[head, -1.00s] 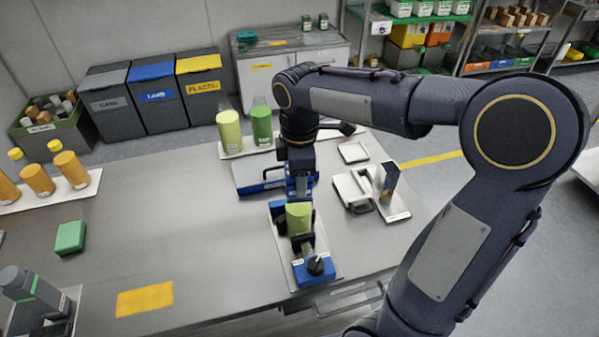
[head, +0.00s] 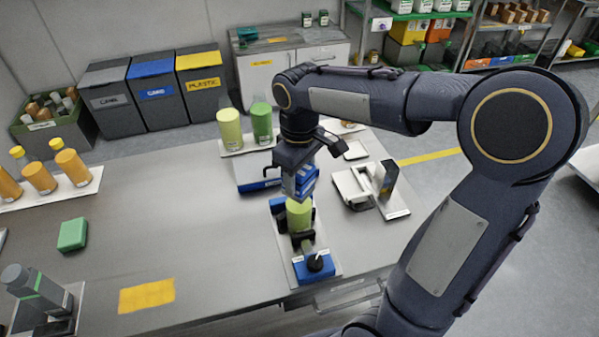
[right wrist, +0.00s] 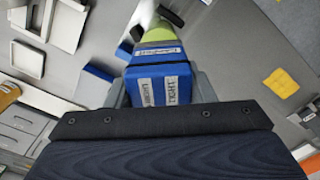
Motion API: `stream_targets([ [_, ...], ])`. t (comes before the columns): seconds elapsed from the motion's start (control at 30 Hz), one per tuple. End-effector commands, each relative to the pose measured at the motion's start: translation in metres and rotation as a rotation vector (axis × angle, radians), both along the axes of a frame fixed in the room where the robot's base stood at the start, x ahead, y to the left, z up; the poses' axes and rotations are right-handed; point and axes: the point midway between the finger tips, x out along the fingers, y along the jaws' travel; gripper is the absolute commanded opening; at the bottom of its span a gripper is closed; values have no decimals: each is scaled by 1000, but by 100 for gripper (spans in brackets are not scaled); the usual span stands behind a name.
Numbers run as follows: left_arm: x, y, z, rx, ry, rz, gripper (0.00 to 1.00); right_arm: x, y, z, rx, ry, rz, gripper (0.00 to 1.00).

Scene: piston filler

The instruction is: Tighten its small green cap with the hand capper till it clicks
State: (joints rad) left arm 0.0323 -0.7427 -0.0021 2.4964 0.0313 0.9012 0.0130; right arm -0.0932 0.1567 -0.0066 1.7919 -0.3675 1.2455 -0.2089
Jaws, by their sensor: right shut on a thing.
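My right gripper (head: 300,176) is shut on the blue hand capper (head: 308,184), just above a lime-green bottle (head: 299,214). The bottle stands in a blue holder (head: 314,266) with black clamp parts, on a pale plate. In the right wrist view the capper (right wrist: 160,84) sits between the fingers, with the lime bottle (right wrist: 158,34) just beyond it. The small green cap cannot be made out; the capper and gripper cover the bottle's top. I cannot tell whether the capper touches it. My left gripper is not in view.
A blue stand (head: 252,172) lies behind the holder. Two green bottles (head: 262,122) stand on a tray farther back. A white device (head: 352,186) is at the right. Orange bottles (head: 72,167), a green block (head: 73,234) and a grey bottle (head: 38,290) are at the left.

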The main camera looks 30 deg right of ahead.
Motion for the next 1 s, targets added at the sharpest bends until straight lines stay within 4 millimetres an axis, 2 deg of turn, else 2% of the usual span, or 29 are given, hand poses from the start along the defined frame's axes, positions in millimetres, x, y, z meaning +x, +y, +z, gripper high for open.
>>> stream_targets([
  [0.83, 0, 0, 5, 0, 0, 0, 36, 0, 0, 3, 0, 0, 8, 17],
  [0.93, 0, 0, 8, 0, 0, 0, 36, 0, 0, 4, 0, 1, 75, 17],
  [1.0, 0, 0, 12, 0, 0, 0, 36, 0, -1, 5, 0, 1, 179, 17],
])
